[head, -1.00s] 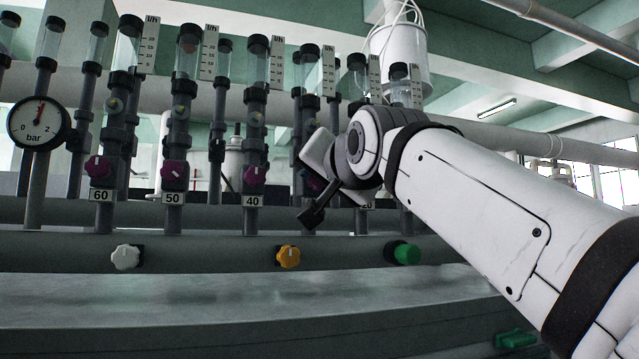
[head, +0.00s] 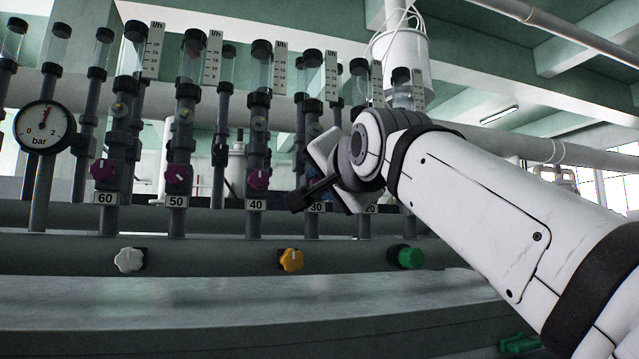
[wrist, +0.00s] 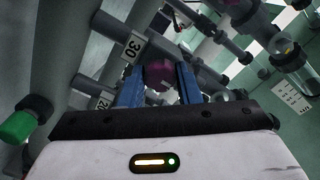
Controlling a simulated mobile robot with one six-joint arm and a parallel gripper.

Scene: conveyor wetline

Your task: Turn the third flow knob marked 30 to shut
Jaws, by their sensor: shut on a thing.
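The purple flow knob (wrist: 159,71) sits beside the white plate marked 30 (wrist: 133,47) in the wrist view. My gripper (wrist: 160,80) has one blue finger on each side of it and is shut on it. A small pale mark shows on the knob, but its exact direction is hard to tell. In the head view, my gripper (head: 318,188) is at the 30 column and hides the knob. The 30 plate (head: 317,207) shows just below my gripper.
Purple knobs marked 60 (head: 103,171), 50 (head: 177,174) and 40 (head: 258,180) stand left of my gripper. The 20 plate (head: 370,209) is close on its right. White (head: 129,260), orange (head: 291,260) and green (head: 410,257) knobs sit on the lower rail. A pressure gauge (head: 44,126) is at far left.

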